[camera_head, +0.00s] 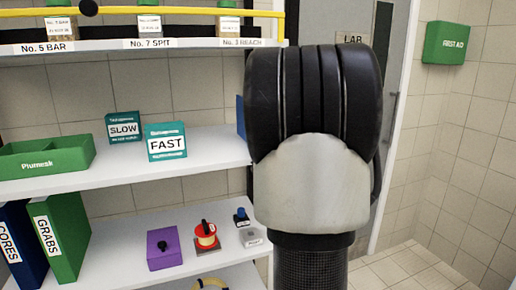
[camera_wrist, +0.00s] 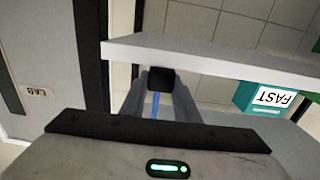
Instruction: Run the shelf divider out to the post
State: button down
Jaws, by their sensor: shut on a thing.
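The shelf divider (camera_head: 240,117) shows as a narrow blue edge at the right end of the middle shelf, mostly hidden behind my arm. In the wrist view, which looks upside down, a blue strip (camera_wrist: 156,105) shows between my fingers. My gripper (camera_wrist: 160,82) is shut around a small black block (camera_wrist: 160,76) at the shelf edge; I cannot tell how the block joins the blue strip. The head view hides the fingers behind my wrist. A dark upright (camera_head: 250,180) stands at the shelf's right end, partly covered by my arm; it seems to be the post.
The middle shelf (camera_head: 200,158) holds teal FAST (camera_head: 167,146) and SLOW (camera_head: 124,128) boxes and a green tray (camera_head: 50,157). A grey door (camera_head: 396,90) is behind my arm.

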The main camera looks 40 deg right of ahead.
jog(key=c, duration=1.4)
grip_release()
jog(key=shift+r, duration=0.1)
jog(key=shift+o, duration=0.2)
jog(key=v, duration=1.7)
jog(key=shift+s, duration=0.2)
jog(key=shift+a, duration=0.1)
